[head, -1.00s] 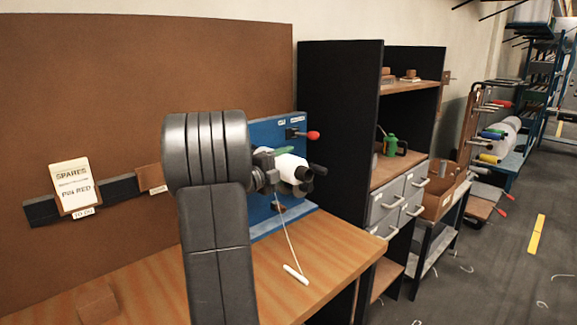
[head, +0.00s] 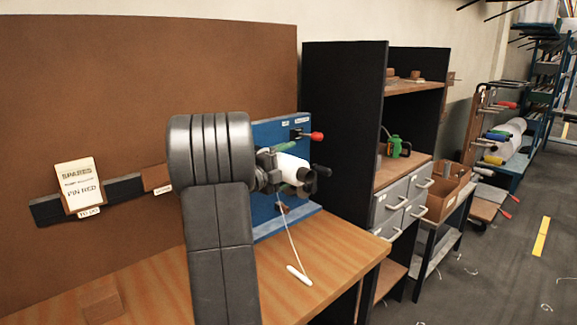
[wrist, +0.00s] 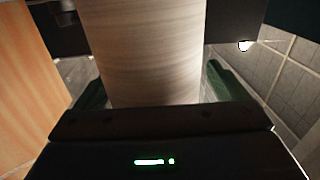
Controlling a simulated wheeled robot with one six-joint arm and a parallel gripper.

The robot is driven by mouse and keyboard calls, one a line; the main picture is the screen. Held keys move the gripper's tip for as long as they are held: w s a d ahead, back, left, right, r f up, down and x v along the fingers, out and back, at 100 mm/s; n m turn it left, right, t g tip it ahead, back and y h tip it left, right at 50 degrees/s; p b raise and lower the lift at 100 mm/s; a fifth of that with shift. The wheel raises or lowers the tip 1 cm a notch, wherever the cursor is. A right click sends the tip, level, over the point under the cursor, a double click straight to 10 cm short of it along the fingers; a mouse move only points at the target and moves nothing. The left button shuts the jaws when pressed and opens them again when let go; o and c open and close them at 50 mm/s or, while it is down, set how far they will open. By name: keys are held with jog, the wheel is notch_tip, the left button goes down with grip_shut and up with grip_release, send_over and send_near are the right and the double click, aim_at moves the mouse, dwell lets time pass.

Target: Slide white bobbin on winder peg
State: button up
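The white bobbin (head: 290,165) is at the blue winder panel, lying sideways, with a dark round piece (head: 307,177) at its right end. Whether the winder peg runs through it is hidden. My gripper (head: 286,167) is around the bobbin, one green finger above it and one below. In the wrist view the bobbin (wrist: 150,55) fills the middle, with green fingers on both sides of my gripper (wrist: 155,85). A narrow gap shows beside the right finger, so the fingers look open around the bobbin. My arm hides part of the winder.
The blue panel (head: 270,132) has a red-knobbed lever (head: 316,137). A thread runs down to a white rod (head: 299,275) on the wooden bench (head: 215,285). A black shelf unit (head: 340,130) with grey drawers stands to the right. Open floor lies further right.

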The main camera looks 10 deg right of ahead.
jog(key=shift+f, duration=0.1)
jog(key=shift+s+a+f, duration=0.1)
jog(key=shift+s+a, duration=0.05)
jog(key=shift+a, duration=0.3)
jog(key=r+b+v, duration=0.1)
jog(key=b+v, duration=0.2)
jog(key=v, duration=0.9)
jog(key=shift+s+a+f, duration=0.3)
jog(key=shift+f, duration=0.05)
